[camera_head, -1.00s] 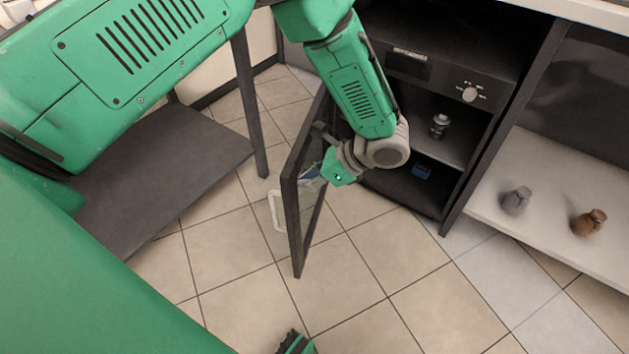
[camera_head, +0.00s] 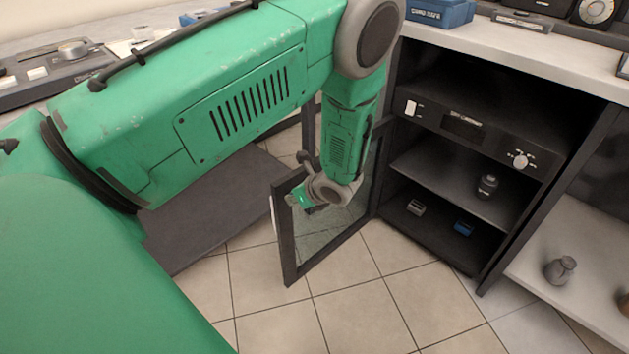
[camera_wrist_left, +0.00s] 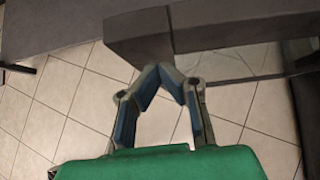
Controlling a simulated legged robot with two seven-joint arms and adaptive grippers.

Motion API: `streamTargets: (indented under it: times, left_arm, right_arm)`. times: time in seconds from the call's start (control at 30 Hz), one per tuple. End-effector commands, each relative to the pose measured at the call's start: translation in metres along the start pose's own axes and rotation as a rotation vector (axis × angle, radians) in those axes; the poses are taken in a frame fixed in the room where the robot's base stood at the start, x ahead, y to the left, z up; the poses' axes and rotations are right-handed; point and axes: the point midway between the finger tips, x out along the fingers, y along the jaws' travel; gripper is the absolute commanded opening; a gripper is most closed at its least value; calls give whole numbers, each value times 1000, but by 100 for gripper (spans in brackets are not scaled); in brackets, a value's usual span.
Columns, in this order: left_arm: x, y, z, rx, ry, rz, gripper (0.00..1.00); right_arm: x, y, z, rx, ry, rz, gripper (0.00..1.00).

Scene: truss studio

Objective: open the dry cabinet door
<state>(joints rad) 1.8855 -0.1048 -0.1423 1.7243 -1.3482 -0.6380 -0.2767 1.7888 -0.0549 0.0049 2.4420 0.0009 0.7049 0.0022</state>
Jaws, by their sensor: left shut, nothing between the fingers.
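The dry cabinet (camera_head: 400,112) is dark, with a switch and a knob on its upper panel. Its door (camera_head: 287,250), a dark frame around a glass pane, stands swung well out from the cabinet front, so the interior shows. A pale handle (camera_head: 273,212) is barely visible on the door's outer left edge. My left gripper (camera_head: 294,200) is at the upper, free-edge part of the door, on the inner side. In the left wrist view its fingertips (camera_wrist_left: 170,68) meet with nothing between them, close to a dark grey frame (camera_wrist_left: 150,25); contact cannot be told. My right gripper is out of view.
Inside the cabinet are a dark jar (camera_head: 487,187), a grey item (camera_head: 416,207) and a blue item (camera_head: 463,228). A white shelf (camera_head: 590,240) with a grey jar (camera_head: 560,270) is at right. A dark low surface (camera_head: 215,225) lies left. Tiled floor before the door is clear.

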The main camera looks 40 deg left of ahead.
Motion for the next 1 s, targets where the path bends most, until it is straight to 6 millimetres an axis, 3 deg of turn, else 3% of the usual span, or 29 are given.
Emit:
streamTargets:
  times: [0.2,0.4,1.0]
  left_arm:
    - [41,-9,38,-7,1,5,0]
    - [60,-12,59,-9,1,4,0]
    - [67,-13,65,-8,3,3,0]
  right_arm:
    - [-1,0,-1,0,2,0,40]
    - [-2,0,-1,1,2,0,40]
    - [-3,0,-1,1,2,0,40]
